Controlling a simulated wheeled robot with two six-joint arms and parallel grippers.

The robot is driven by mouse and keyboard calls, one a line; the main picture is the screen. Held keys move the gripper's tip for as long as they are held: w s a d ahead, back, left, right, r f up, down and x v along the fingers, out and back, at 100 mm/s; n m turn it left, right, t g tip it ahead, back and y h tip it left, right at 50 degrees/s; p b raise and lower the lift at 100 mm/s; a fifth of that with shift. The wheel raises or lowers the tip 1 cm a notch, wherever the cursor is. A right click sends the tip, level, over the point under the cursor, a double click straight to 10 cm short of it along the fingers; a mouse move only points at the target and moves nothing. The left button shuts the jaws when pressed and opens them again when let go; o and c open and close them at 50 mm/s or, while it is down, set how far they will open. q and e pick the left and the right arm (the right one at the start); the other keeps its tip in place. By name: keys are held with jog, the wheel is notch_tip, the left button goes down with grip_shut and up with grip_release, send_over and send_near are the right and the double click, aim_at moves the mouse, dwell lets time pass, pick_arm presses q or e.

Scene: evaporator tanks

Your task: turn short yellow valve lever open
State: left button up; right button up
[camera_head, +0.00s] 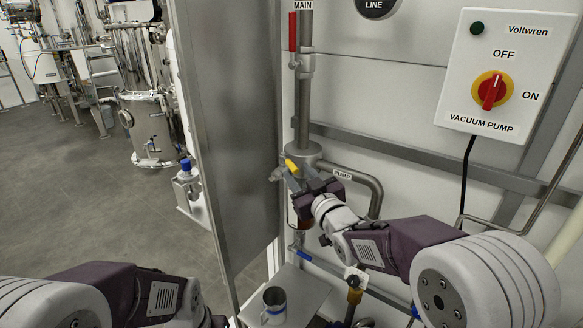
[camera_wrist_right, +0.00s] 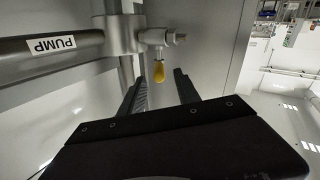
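The short yellow valve lever (camera_head: 291,165) sits on a small side valve of the steel vessel beside the PUMP pipe. In the right wrist view the yellow lever (camera_wrist_right: 159,71) hangs down from its steel valve body (camera_wrist_right: 153,37). My right gripper (camera_head: 297,182) is at the lever in the head view. In the wrist view the right gripper (camera_wrist_right: 161,82) has its two fingers apart, and the lever shows between or just beyond their tips; no contact is visible. My left arm shows at the bottom left; its gripper is out of frame.
The PUMP pipe (camera_head: 364,183) runs close to my right wrist. A red MAIN lever (camera_head: 293,32) is above. A tall steel panel (camera_head: 228,120) stands left. Below are a blue lever (camera_head: 300,253) and a metal mug (camera_head: 274,304). The vacuum pump switch box (camera_head: 505,70) is upper right.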

aim_at(288, 162)
jog(key=x, duration=0.5)
jog(key=shift+w+p, duration=0.25)
jog(key=shift+p, duration=0.1)
grip_shut()
dwell(1.0)
